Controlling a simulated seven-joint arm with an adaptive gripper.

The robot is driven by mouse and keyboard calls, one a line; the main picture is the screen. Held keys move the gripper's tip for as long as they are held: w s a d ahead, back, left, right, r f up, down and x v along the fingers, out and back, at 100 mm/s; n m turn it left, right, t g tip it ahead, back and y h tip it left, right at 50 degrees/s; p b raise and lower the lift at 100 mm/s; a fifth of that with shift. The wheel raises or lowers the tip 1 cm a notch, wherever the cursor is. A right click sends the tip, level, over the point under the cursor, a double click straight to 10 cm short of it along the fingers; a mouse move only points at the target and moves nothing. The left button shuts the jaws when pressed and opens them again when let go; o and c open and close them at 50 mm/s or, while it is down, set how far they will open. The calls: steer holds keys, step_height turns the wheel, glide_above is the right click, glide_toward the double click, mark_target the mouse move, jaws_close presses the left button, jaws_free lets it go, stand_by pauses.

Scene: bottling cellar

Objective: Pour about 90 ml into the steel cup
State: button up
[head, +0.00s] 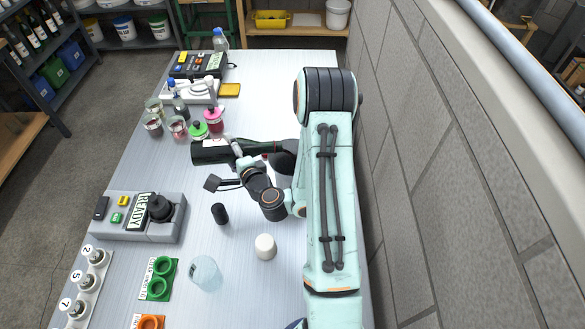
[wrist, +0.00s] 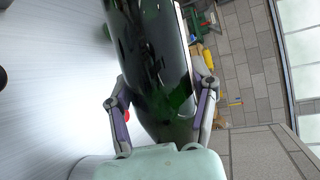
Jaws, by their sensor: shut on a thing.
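A dark green bottle (head: 210,152) with a white label lies about level in my gripper (head: 237,167). Its broad end points left in the head view; its other end is hidden behind my arm. In the wrist view the bottle (wrist: 150,50) fills the space between my two fingers (wrist: 160,97), which are shut on it. I cannot pick out a steel cup with certainty. A clear, pale tumbler (head: 205,273) stands on the near part of the bench, apart from the bottle. No liquid stream shows.
A white cylinder (head: 265,247) and a black cylinder (head: 220,214) stand near my arm. A grey device marked READY (head: 138,217) is at left. Glass jars (head: 153,124), a green-topped item (head: 198,130) and a pink-topped item (head: 213,118) stand beyond the bottle. A block wall (head: 430,180) bounds the right.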

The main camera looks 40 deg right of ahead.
mark_target(227, 162)
steer(key=shift+r, duration=0.1)
steer(key=f+n, duration=0.1)
steer(key=f+n+g, duration=0.1)
steer(key=a+f, duration=0.1)
steer(key=shift+w+f+n, duration=0.25)
steer(key=shift+w+n, duration=0.1)
steer(key=shift+n, duration=0.05)
steer(key=shift+a+h, duration=0.1)
steer(key=shift+h, duration=0.3)
steer(key=shift+w+a+f, duration=0.1)
steer(key=shift+a+f, duration=0.1)
steer(key=shift+f, duration=0.1)
stand_by(1.4)
